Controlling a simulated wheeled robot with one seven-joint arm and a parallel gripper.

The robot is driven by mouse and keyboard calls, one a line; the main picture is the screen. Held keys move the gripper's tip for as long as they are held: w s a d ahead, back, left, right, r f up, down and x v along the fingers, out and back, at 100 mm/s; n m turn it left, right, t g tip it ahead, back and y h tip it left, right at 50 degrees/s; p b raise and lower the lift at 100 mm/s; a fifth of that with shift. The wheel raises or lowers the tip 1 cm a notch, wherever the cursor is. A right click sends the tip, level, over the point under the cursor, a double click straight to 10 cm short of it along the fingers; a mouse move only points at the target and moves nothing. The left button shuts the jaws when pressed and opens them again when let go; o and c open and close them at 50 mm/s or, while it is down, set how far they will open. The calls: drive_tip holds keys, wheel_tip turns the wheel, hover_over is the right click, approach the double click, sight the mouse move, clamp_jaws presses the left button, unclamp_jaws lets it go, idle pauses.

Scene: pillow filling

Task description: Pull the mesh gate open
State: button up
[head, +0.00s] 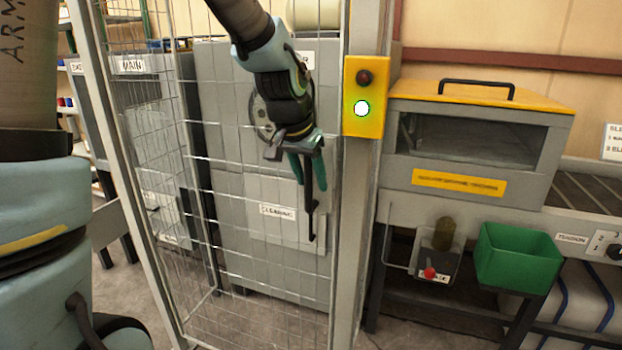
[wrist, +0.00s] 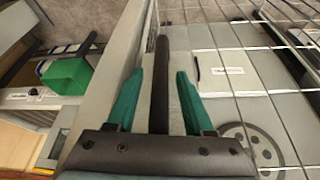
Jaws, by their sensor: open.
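The mesh gate (head: 262,285) is a grey wire panel that spans from the left post to the grey right post (head: 349,200); it appears to lie close to that post. Its dark upright handle (head: 311,222) is near the right edge. My gripper (head: 308,188) is at the handle's height, with its green fingers pointing down in the head view. In the wrist view, the handle (wrist: 160,60) runs between the two open fingers of my gripper (wrist: 159,78), with gaps visible on both sides. I cannot tell whether either finger touches it. The mesh (wrist: 270,65) lies to the right there.
A yellow box (head: 363,97) with a lit button and a dark knob is on the right post. Right of it stand a yellow-topped machine (head: 470,95) and a green bin (head: 517,258). A grey cabinet (head: 230,130) stands behind the mesh. Floor shows at lower left.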

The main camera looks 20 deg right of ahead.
drive_tip(key=shift+w+d+f, duration=0.1)
drive_tip(key=shift+d+f, duration=0.05)
drive_tip(key=shift+f, duration=0.4)
clamp_jaws()
idle(1.1)
